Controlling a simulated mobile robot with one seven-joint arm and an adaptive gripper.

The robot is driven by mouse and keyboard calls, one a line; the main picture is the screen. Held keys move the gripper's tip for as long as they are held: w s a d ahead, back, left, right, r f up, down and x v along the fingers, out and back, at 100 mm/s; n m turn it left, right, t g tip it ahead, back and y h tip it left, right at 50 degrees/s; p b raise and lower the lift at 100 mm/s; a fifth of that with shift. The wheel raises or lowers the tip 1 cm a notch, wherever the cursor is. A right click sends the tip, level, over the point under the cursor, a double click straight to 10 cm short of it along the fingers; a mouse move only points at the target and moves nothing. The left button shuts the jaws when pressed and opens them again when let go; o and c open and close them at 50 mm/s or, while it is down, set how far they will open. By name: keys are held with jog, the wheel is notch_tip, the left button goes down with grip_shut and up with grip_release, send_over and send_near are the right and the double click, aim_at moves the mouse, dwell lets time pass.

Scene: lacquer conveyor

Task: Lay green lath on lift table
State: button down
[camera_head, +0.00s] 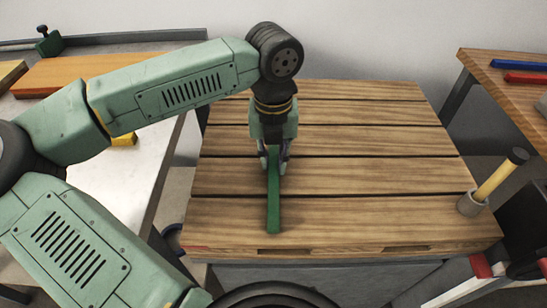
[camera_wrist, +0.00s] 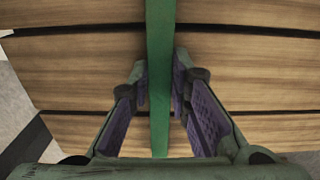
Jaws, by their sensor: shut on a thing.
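The green lath (camera_head: 273,205) is a narrow straight bar over the slatted wooden top of the lift table (camera_head: 350,160). Its near end points toward the table's front edge, and its far part is hidden behind my gripper. My gripper (camera_head: 273,165) points down over the left-middle of the table and is shut on the lath. In the wrist view, the lath (camera_wrist: 160,60) runs up the middle between the purple finger pads of my gripper (camera_wrist: 161,85). The lath is low over the boards; I cannot tell whether it touches them.
A yellow-handled tool (camera_head: 495,180) stands in a grey cup at the table's right edge. A bench at right (camera_head: 500,68) carries a blue bar (camera_head: 518,65) and a red bar (camera_head: 525,78). At left, a pale surface (camera_head: 160,160) holds an orange board (camera_head: 75,72).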

aim_at(273, 162)
jog(key=shift+f+b, duration=0.25)
jog(key=shift+b, duration=0.05)
jog(key=c, duration=1.5)
grip_release()
jog(key=shift+r, duration=0.1)
jog(key=shift+r, duration=0.1)
jog(key=shift+r+p, duration=0.25)
jog(key=shift+p, duration=0.25)
notch_tip(273, 162, up, 12)
jog(key=shift+f+b, duration=0.2)
jog(key=shift+b, duration=0.5)
